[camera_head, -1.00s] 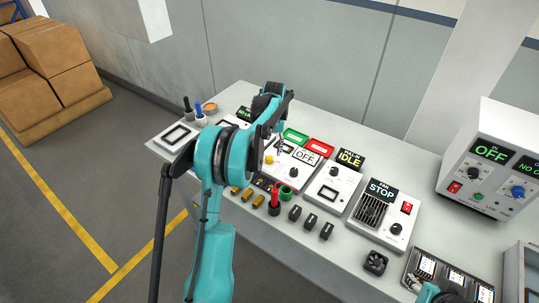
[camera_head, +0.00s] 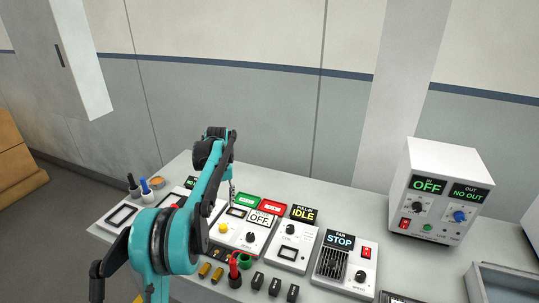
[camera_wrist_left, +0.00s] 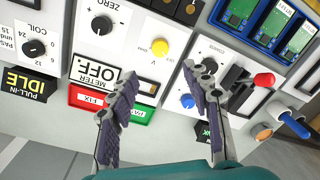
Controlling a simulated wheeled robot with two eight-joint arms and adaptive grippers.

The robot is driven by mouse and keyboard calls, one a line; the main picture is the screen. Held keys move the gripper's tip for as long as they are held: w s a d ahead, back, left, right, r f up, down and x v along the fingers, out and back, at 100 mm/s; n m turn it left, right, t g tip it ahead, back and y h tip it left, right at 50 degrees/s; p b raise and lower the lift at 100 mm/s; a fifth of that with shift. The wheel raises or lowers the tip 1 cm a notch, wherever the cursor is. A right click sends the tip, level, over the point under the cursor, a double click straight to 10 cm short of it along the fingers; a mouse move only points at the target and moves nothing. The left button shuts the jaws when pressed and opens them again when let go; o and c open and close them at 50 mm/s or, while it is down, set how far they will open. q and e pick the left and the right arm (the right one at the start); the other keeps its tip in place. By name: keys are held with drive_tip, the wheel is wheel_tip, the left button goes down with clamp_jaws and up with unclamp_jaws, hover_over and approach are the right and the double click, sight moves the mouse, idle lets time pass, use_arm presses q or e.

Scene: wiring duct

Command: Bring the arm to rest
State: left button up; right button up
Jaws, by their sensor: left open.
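My left gripper (camera_head: 232,188) hangs over the back of the table, beside the green plate (camera_head: 247,200) at the meter unit. In the left wrist view its two fingers (camera_wrist_left: 160,76) are spread apart with nothing between them. The white meter unit (camera_wrist_left: 146,37) with the "OFF" display (camera_wrist_left: 98,72) shows below and between the fingers. The red "FIX" plate (camera_wrist_left: 88,98) and a green plate (camera_wrist_left: 140,113) lie by the left finger, which partly hides them. My right gripper is not in view.
The table holds the "IDLE" unit (camera_head: 291,248), the "STOP" fan unit (camera_head: 345,265), a white power supply (camera_head: 437,190) and several small loose parts along the front. The wall is behind.

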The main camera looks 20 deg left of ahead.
use_arm(q)
drive_tip(key=shift+d, duration=0.1)
drive_tip(key=s+d+r+m+t, duration=0.3)
drive_tip(key=s+d+r, duration=0.5)
drive_tip(key=s+d, duration=0.45)
drive_tip(key=s+d+f+m+t, duration=0.1)
drive_tip(key=s+d+f+t, duration=0.1)
drive_tip(key=s, duration=0.6)
drive_tip(key=s+d+f+m+t, duration=0.2)
drive_tip(key=s+d+f, duration=0.3)
drive_tip(key=s, duration=0.4)
drive_tip(key=shift+d+h, duration=0.3)
drive_tip(key=shift+d, duration=0.3)
drive_tip(key=shift+f, duration=0.1)
